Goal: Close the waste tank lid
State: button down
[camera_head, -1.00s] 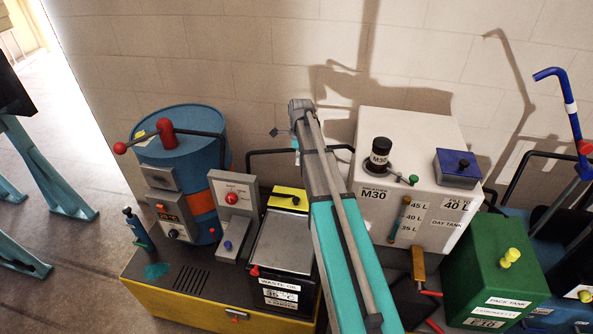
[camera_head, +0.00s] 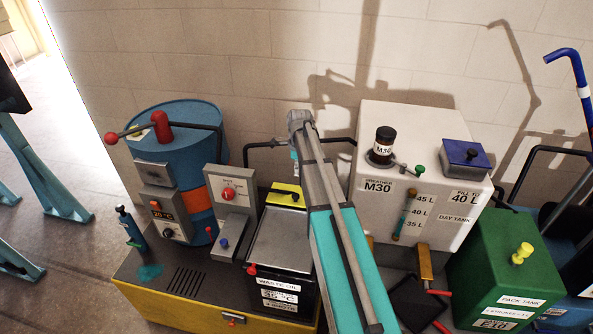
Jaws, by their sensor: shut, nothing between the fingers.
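The waste tank (camera_head: 288,303) is a black box with a white "WASTE OIL" label, left of my arm. A flat grey metal plate (camera_head: 280,242), seemingly its lid, lies over its top; I cannot tell whether it is fully down. A yellow piece with a black knob (camera_head: 287,195) sits at its far edge. A small red knob (camera_head: 251,269) is at the near left corner. My teal and grey arm rises just right of the tank and covers part of its right side. My gripper is hidden behind the arm or out of view.
A blue drum (camera_head: 205,135) with a red-knobbed lever stands at the left, beside a grey switch box (camera_head: 232,215). A white day tank (camera_head: 455,205) and a green tank (camera_head: 500,270) stand at the right. A dark hose (camera_head: 258,145) runs along the wall behind.

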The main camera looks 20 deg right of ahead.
aim_at(296, 194)
jog(key=shift+s+a+f+b, duration=0.15)
jog(key=shift+f+b, duration=0.85)
jog(key=shift+f, duration=0.1)
jog(key=shift+s+a+f+b, duration=0.1)
jog(key=shift+s+f+b, duration=0.05)
jog(key=shift+f+b, duration=0.9)
jog(key=shift+s+a+f+b, duration=0.15)
jog(key=shift+f+b, duration=0.8)
jog(key=shift+f, duration=0.2)
